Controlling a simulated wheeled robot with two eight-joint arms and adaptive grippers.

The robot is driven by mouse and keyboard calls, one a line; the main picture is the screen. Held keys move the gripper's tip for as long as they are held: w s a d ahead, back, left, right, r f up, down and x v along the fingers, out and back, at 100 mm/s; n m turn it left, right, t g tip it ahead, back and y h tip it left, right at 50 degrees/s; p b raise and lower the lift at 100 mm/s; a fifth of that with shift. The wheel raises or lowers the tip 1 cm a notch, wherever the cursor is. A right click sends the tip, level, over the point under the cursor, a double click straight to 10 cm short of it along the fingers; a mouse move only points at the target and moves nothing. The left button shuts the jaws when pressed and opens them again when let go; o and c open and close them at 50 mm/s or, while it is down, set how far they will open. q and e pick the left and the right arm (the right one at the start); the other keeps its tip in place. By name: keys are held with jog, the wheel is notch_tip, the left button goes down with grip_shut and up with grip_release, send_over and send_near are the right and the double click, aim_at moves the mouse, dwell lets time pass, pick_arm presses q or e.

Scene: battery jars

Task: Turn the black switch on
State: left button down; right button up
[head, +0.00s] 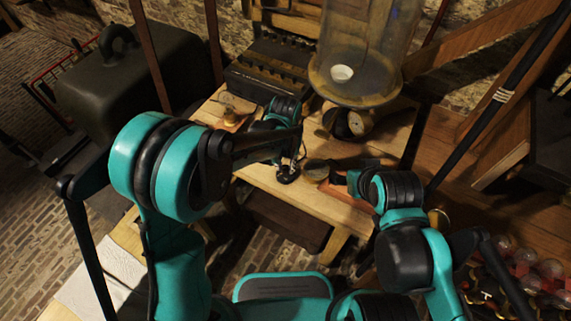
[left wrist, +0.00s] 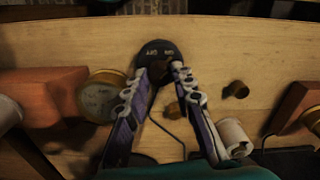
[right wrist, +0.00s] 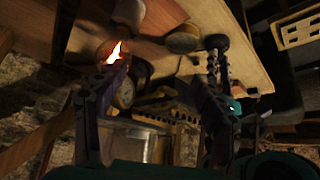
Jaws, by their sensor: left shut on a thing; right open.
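The black switch (left wrist: 157,48) is a round black piece with small white lettering on the wooden table, at the top middle of the left wrist view. In the head view the black switch (head: 288,178) sits near the table's front edge. My left gripper (left wrist: 160,72) is shut on the switch's raised middle part, which its fingertips largely hide. I cannot tell the switch's setting. In the head view my left gripper (head: 291,163) is right above it. My right gripper (right wrist: 165,72) is open and empty, near the table at the right.
The wooden table (head: 258,178) also holds a glass jar (head: 362,50), a dial gauge (head: 352,122) and a dark box with several knobs (head: 262,80). A brass-rimmed dial (left wrist: 100,95) and a white spool (left wrist: 235,136) flank my left fingers. An orange glow (right wrist: 116,52) shows by a right finger.

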aim_at(285, 168)
dwell(0.3)
pick_arm(q)
jog(key=c, duration=1.3)
grip_release()
jog(key=shift+o, duration=0.2)
notch_tip(285, 168, up, 12)
jog(key=s+a+r+n+t, duration=0.1)
jog(key=s+a+n+t, duration=0.1)
jog(key=s+a, duration=0.4)
jog(key=s+a+r+n+t, duration=0.1)
jog(key=s+a+t, duration=0.4)
jog(key=a, duration=0.8)
jog(key=shift+s+a+r+n, duration=0.4)
jog(key=shift+s+r, duration=0.25)
jog(key=shift+s, duration=0.45)
